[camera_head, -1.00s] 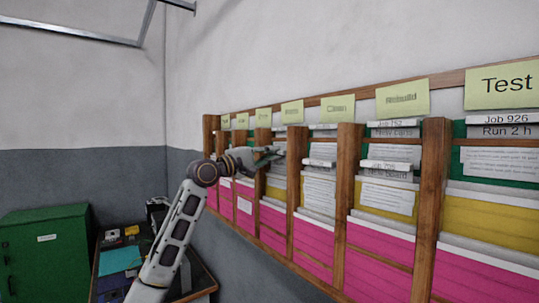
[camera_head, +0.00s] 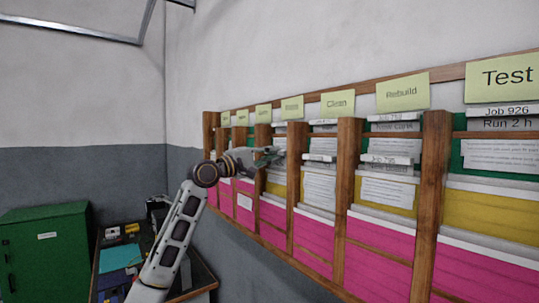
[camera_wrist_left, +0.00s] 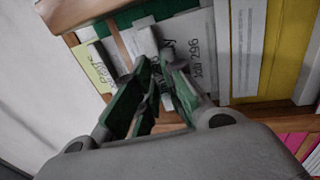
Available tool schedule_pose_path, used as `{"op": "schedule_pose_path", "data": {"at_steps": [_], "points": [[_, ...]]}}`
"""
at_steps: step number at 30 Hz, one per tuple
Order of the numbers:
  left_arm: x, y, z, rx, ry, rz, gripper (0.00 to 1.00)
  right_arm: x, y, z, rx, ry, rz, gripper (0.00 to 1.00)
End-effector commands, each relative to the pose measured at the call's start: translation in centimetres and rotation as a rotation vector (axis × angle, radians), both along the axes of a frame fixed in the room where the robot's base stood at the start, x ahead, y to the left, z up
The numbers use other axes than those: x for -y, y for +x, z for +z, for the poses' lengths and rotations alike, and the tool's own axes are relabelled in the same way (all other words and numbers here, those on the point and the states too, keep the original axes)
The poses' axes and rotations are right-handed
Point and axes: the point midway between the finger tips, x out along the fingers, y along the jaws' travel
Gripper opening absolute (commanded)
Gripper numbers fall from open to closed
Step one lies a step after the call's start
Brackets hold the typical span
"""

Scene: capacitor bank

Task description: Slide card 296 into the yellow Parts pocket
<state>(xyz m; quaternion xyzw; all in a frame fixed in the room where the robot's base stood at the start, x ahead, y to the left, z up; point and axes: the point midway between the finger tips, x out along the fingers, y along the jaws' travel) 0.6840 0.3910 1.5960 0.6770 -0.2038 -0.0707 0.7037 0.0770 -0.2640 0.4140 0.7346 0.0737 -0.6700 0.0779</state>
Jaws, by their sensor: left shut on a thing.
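My left gripper (camera_head: 272,155) is at a narrow column of the wall rack, between two wooden posts. In the left wrist view its green-padded fingers (camera_wrist_left: 158,72) are shut on a white card, card 296 (camera_wrist_left: 200,55), whose print ends in "296". The fingers hide part of the card. The yellow pocket (camera_wrist_left: 287,50) is on the right of that view, with a printed white sheet beside it. In the head view a strip of yellow (camera_head: 276,189) shows below the gripper. The column's label (camera_head: 291,109) is too blurred to read there. My right gripper is out of view.
Wooden posts (camera_head: 347,180) divide the rack into columns of green, yellow and pink pockets with other cards and sheets. A green cabinet (camera_head: 45,250) and a cluttered table (camera_head: 205,277) stand at lower left. The space in front of the rack is free.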

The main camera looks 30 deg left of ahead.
Motion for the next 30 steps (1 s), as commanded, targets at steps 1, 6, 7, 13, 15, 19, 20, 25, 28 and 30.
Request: {"op": "schedule_pose_path", "data": {"at_steps": [1, 6, 7, 13, 15, 19, 20, 25, 28, 30], "points": [[0.00, 0.00, -0.16, 0.000, 0.000, 0.000, 0.00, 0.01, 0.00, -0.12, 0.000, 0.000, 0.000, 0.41], [0.01, 0.00, -0.48, 0.000, 0.000, 0.000, 0.00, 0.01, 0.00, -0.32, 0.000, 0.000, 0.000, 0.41], [0.01, 0.00, -0.53, 0.000, 0.000, 0.000, 0.00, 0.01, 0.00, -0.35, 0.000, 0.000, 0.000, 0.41], [0.01, -0.01, -0.71, 0.000, 0.000, 0.000, 0.00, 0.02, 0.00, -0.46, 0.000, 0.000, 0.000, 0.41], [0.01, -0.01, -0.71, 0.000, 0.000, 0.000, 0.00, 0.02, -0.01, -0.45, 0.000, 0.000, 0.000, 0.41], [0.01, 0.00, -0.69, 0.000, 0.000, 0.000, 0.00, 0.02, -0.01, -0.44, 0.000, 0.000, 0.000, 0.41], [0.01, 0.00, -0.69, 0.000, 0.000, 0.000, 0.00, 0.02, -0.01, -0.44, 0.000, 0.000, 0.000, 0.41], [0.00, 0.01, -0.67, -0.001, 0.000, 0.000, 0.00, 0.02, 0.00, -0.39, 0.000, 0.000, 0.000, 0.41], [0.01, 0.02, -0.65, -0.004, 0.002, 0.000, 0.00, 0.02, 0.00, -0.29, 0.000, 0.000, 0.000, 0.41], [0.02, 0.04, -0.63, -0.006, 0.002, 0.000, 0.00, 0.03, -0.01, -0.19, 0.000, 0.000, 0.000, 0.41]]}}
